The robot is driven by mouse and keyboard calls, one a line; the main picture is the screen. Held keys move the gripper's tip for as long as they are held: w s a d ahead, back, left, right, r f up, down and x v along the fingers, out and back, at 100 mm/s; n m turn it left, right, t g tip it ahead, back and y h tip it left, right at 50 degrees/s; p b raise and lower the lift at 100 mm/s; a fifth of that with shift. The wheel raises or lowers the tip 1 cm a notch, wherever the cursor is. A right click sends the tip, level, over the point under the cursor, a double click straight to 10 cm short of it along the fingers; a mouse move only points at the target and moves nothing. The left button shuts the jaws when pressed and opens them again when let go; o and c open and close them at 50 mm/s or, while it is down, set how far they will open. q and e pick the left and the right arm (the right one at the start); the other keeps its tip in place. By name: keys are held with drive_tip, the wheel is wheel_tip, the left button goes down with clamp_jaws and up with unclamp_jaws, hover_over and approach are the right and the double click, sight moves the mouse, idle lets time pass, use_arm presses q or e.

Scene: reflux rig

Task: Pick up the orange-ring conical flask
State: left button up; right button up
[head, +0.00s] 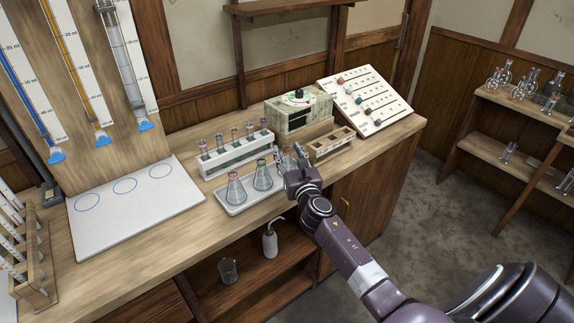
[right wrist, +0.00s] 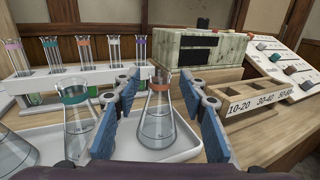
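Clear conical flasks stand upright in a white tray (head: 230,208), which also shows in the right wrist view (right wrist: 30,128). In the right wrist view, one flask with a dull orange-brown ring (right wrist: 158,122) stands between the fingers of my right gripper (right wrist: 160,88). My left gripper is out of view.
A tube rack (head: 238,158) stands behind the tray. A pale box device (head: 300,110) and a labelled wooden holder (head: 332,145) are behind and right of my gripper. A white board with circles (head: 130,215) lies left. A sloped panel (head: 365,100) stands at the far right.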

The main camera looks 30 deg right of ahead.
drive_tip(key=shift+w+d+f, duration=0.1)
drive_tip(key=shift+w+d, duration=0.05)
drive_tip(key=shift+w, duration=0.5)
drive_tip(key=shift+c, duration=0.4)
clamp_jaws()
